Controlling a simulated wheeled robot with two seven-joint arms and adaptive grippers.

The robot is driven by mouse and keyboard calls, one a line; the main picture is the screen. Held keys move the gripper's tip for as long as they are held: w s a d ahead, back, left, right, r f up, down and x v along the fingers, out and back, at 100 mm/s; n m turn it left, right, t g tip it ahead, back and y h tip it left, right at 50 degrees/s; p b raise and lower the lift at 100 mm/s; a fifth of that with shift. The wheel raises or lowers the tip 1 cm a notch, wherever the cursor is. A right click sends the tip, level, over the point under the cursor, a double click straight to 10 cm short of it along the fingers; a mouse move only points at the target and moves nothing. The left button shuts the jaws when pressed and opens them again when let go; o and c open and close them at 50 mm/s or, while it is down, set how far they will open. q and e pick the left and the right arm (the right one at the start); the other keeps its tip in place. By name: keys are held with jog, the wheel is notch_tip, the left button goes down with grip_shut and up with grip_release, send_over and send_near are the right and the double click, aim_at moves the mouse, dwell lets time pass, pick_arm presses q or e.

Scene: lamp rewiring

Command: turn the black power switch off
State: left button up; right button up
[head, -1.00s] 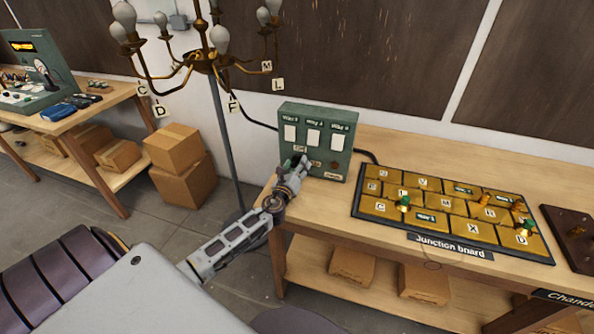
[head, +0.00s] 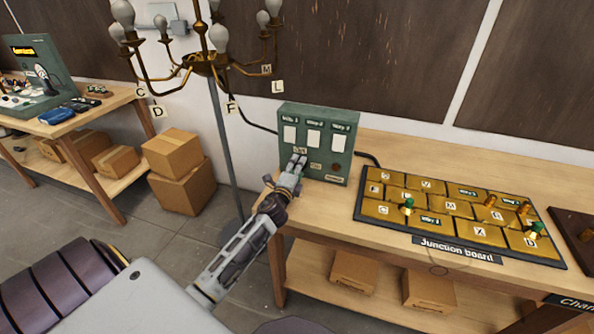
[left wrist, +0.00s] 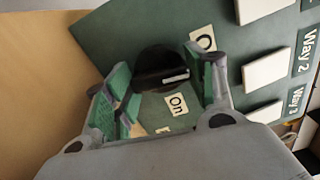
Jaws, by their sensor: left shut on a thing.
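The green switch box (head: 318,143) stands at the back left of the bench. In the left wrist view the black power switch (left wrist: 158,66) is a round dark knob with a white mark. An "On" label (left wrist: 177,104) is beside it, and another label (left wrist: 203,40), partly hidden, starts with "O". My left gripper (head: 298,160) is at the lower left of the box front. Its green-padded fingers (left wrist: 165,92) are either side of the knob and shut on it. The head view hides the knob behind the gripper. My right gripper is not in view.
The junction board (head: 455,216) with several pegs lies right of the box. A chandelier (head: 205,58) hangs at the upper left on a grey pole (head: 229,150). Cardboard boxes (head: 180,173) stand on the floor at left.

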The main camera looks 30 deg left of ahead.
pick_arm(q)
jog(key=shift+n, duration=0.7)
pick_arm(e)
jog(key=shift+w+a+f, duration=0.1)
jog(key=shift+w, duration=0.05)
pick_arm(q)
jog(key=o, duration=1)
jog(key=shift+s, duration=0.25)
jog(key=shift+v, duration=5.75)
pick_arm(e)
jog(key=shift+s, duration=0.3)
